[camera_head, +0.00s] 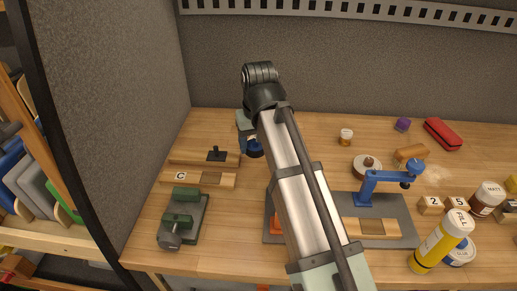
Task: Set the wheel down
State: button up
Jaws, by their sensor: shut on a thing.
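My gripper (249,138) points down over the back left of the bench, partly hidden behind my arm. It is shut on a small dark blue, rounded thing (255,149), taken as the wheel; its full shape and the fingertips are hard to see. I cannot tell whether it touches the bench. A pale round disc with a brown centre (367,163) lies to the right of my arm, behind a blue fixture with an arm (377,185) on a grey mat (398,212).
Wooden blocks (200,178) and a green vise (182,220) stand at left. Numbered cubes (430,205), a yellow-and-white bottle (440,241), jars and a red case (443,133) stand at right. A grey wall rises behind. Bare bench (310,128) shows behind my arm.

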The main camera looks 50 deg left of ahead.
jog(key=w+a, duration=0.6)
jog(key=w, duration=0.5)
jog(key=w+a, duration=0.6)
jog(key=w, duration=0.6)
jog(key=shift+s+a+f, duration=0.1)
jog(key=shift+a+f, duration=0.05)
jog(key=shift+f, duration=4.35)
jog(key=shift+f, duration=0.1)
jog(key=o, duration=1.1)
notch_tip(320, 180, up, 12)
jog(key=d, duration=0.1)
jog(key=shift+s+d, duration=0.3)
jog(key=shift+s, duration=0.05)
